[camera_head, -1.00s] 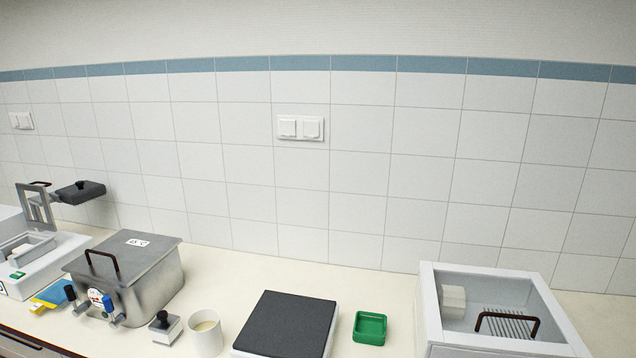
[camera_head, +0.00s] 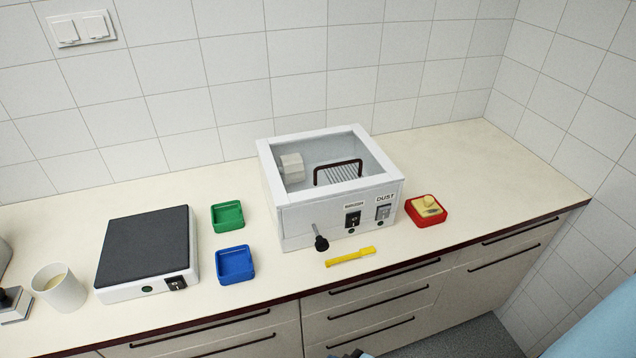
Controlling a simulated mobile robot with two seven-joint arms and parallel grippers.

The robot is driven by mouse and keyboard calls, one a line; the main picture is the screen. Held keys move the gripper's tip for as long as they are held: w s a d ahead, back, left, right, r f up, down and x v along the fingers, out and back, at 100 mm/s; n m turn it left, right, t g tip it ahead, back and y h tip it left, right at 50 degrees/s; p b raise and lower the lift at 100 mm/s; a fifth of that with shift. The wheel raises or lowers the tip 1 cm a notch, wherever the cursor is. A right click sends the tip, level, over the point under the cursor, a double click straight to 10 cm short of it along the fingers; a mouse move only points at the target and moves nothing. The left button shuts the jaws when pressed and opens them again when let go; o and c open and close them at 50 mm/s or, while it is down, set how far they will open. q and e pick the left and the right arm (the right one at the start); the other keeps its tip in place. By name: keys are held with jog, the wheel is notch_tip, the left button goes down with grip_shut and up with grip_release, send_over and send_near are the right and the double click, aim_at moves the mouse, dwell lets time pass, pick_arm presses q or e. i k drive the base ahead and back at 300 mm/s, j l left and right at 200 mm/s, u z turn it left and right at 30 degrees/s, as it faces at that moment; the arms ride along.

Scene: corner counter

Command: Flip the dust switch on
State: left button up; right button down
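The white box with a clear top (camera_head: 300,222) stands on the counter in the middle of the head view. The dust switch (camera_head: 383,212) is the right one, grey, under the label "DUST". A black switch (camera_head: 352,219) sits to its left under another label, too small to read surely. I cannot tell the dust switch's position. Neither gripper is clearly in view. A small dark piece shows at the bottom edge, too little to identify.
A black lever knob (camera_head: 320,243) sticks out of the box front. A yellow tool (camera_head: 350,257) lies before it. A red tray (camera_head: 426,211) is right of the box; green (camera_head: 227,216) and blue (camera_head: 235,265) trays and a black-topped scale (camera_head: 143,245) are left.

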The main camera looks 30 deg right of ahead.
aim_at(383, 213)
jog(key=z, duration=1.4)
